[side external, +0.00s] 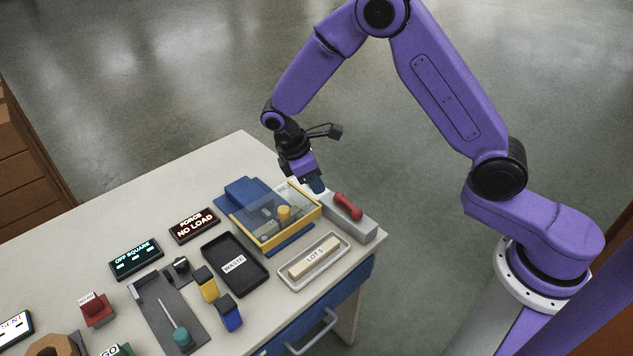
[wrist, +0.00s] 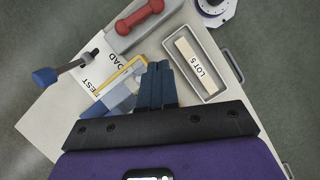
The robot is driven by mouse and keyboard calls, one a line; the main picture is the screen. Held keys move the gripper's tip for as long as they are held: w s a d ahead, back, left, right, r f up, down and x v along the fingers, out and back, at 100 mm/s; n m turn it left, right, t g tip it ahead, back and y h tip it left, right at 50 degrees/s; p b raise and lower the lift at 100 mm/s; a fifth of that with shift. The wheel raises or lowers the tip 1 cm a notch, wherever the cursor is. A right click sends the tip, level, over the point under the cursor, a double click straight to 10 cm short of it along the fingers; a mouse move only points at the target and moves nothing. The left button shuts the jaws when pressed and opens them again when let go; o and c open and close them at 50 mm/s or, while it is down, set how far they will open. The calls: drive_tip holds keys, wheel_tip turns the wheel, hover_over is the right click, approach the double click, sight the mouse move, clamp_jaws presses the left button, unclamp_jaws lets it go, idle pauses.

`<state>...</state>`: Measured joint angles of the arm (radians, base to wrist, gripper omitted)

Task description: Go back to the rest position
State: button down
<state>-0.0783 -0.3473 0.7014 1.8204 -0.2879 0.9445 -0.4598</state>
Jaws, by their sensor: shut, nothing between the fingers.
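My gripper (side external: 318,185) hangs at the back right of the table, just above and behind the clear box with the yellow frame (side external: 262,215). Its dark blue fingers are together with nothing between them. In the wrist view the closed fingers (wrist: 158,84) point toward the table, between the yellow frame and the tray marked LOT 5. My gripper looks a little above these things; the exact height is hard to judge.
A grey block with a red handle (side external: 347,206) stands close to my gripper. The LOT 5 tray (side external: 286,284), a black WASTE tray (side external: 259,281), yellow (side external: 206,285) and blue (side external: 228,314) pieces and two displays (side external: 136,259) crowd the white table (side external: 190,190). Space above is open.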

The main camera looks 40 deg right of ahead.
drive_tip(key=s+r+t+y, duration=0.1)
drive_tip(key=s+r, duration=0.8)
drive_tip(key=s, duration=0.2)
drive_tip(key=shift+s+a+r+t+y, duration=0.25)
drive_tip(key=shift+s+a+t+y, duration=0.1)
drive_tip(key=shift+a+t+y, duration=0.05)
drive_tip(key=c, duration=1.8)
unclamp_jaws()
drive_tip(key=s+d+r+y, duration=0.1)
drive_tip(key=s+d, duration=0.1)
drive_tip(key=s, duration=0.3)
drive_tip(key=s+d+r, duration=0.1)
drive_tip(key=s, duration=0.5)
drive_tip(key=s+d+r+y, duration=0.1)
drive_tip(key=s+d+r, duration=0.1)
drive_tip(key=s, duration=0.3)
drive_tip(key=shift+s+d+y, duration=0.3)
drive_tip(key=shift+d, duration=0.05)
drive_tip(key=o, duration=0.5)
drive_tip(key=shift+s, duration=0.1)
drive_tip(key=shift+c, duration=0.2)
drive_tip(key=shift+o, duration=1.3)
drive_tip(key=shift+w+f, duration=0.1)
drive_tip(key=shift+w, duration=0.1)
drive_tip(key=m, duration=1.4)
hover_over(348, 203)
wheel_tip(348, 203, down, 8)
wheel_tip(348, 203, down, 16)
drive_tip(key=shift+f, duration=0.15)
